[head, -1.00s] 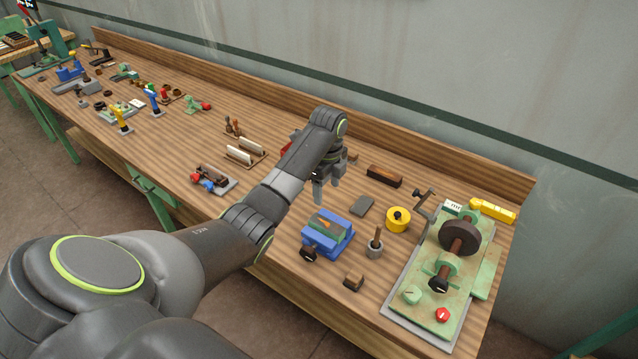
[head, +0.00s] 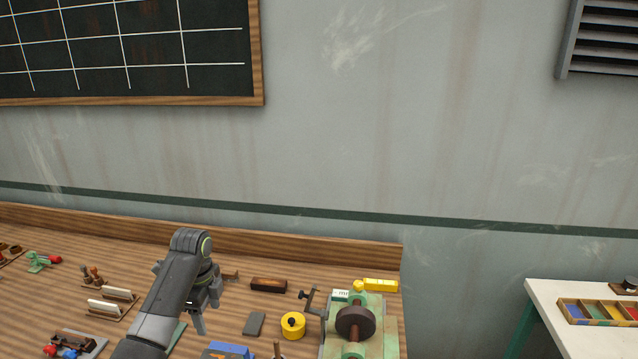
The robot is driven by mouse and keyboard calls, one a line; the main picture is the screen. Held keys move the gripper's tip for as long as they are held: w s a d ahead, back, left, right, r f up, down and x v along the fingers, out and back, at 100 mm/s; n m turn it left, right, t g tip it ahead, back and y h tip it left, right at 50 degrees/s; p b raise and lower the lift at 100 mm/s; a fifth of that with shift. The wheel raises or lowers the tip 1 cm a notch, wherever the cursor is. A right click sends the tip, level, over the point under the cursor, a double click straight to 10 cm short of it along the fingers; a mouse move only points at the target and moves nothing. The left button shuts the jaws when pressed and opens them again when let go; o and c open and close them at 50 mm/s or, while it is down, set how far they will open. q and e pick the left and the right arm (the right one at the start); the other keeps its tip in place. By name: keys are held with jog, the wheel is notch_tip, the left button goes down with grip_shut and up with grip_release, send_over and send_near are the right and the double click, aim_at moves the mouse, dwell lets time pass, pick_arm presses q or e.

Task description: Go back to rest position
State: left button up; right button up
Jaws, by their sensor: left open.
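My left arm comes up from the bottom of the head view, and its left gripper (head: 207,314) points down above the wooden workbench (head: 226,263). The gripper is open and nothing shows between its fingers. A dark grey block (head: 254,324) lies to its right, and a dark brown block (head: 268,285) lies behind and to the right. My right gripper is not in view.
A yellow round part (head: 292,325) and a green machine with a dark wheel (head: 355,323) stand at the bench's right end. Racks with white plates (head: 109,307) are on the left. A white table (head: 545,293) with a colored tray (head: 600,312) stands apart at right.

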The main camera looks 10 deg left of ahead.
pick_arm(q)
jog(key=s+d+f+n+t, duration=0.1)
jog(key=s+f+n, duration=0.45)
jog(key=s, duration=0.45)
jog(key=s+f+n+t, duration=0.1)
jog(key=s+f+n, duration=0.3)
jog(key=s+f, duration=0.45)
jog(key=s+r+n+t+y, duration=0.1)
jog(key=s+r+n, duration=0.3)
jog(key=s, duration=0.6)
jog(key=s+r+n+t+y, duration=0.15)
jog(key=s+n, duration=0.35)
jog(key=s, duration=0.5)
notch_tip(320, 180, down, 33)
jog(key=g+h+b, duration=0.1)
jog(key=g+b, duration=0.1)
jog(key=b, duration=0.6)
jog(key=s+f+b, duration=0.3)
jog(key=s+f, duration=0.4)
jog(key=f, duration=0.3)
jog(key=s+f+g+b, duration=0.1)
jog(key=s+f+b, duration=0.2)
jog(key=s+f, duration=0.4)
notch_tip(320, 180, down, 4)
jog(key=shift+s+d+f+h, duration=0.1)
jog(key=shift+s+d+h, duration=0.2)
jog(key=shift+s+h, duration=0.1)
